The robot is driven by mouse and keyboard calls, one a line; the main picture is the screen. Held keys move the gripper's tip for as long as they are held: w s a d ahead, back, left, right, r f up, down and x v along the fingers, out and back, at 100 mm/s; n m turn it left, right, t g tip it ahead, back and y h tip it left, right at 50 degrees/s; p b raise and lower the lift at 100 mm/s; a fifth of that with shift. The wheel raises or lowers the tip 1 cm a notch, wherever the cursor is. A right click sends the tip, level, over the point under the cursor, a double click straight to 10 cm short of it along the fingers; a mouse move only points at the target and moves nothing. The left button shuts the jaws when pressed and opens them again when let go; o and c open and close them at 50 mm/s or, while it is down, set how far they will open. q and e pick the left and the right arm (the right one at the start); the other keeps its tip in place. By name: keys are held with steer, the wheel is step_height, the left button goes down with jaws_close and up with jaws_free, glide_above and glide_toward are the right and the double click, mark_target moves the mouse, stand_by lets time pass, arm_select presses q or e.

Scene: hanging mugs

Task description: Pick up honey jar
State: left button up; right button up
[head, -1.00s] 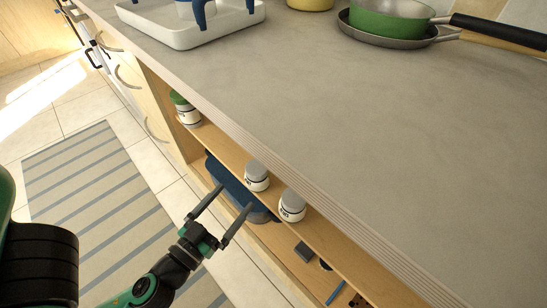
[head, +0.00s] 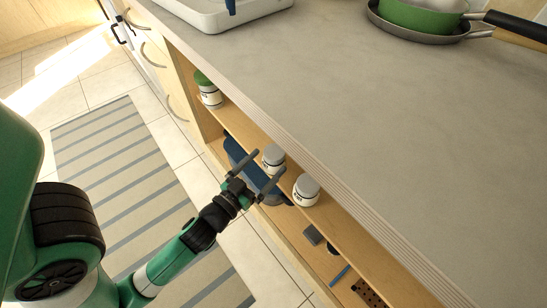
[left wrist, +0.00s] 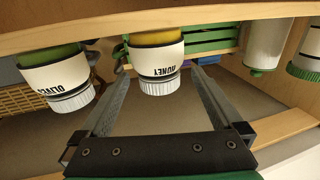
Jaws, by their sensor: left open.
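The honey jar (left wrist: 157,60) is a white-labelled jar with a grey lid and yellow contents, marked HONEY; it appears upside down in the left wrist view. In the head view the honey jar (head: 273,157) stands on the upper shelf under the counter. My left gripper (head: 270,161) is open at the shelf front, its fingers pointing at this jar. In the left wrist view the open left gripper (left wrist: 158,74) has a finger on either side of the jar's lid, with gaps on both sides. My right gripper is not in view.
An olives jar (left wrist: 58,78) stands close beside the honey jar; it is the right-hand jar (head: 306,190) in the head view. The counter (head: 330,120) overhangs the shelf. A blue bin (head: 240,155) sits below.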

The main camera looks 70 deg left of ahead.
mark_target(268, 163)
arm_select(q)
steer(key=x, duration=0.4)
steer(key=shift+w+d+r, duration=0.1)
steer(key=shift+r, duration=0.1)
steer(key=shift+f, duration=0.1)
steer(key=shift+c, duration=0.7)
jaws_close()
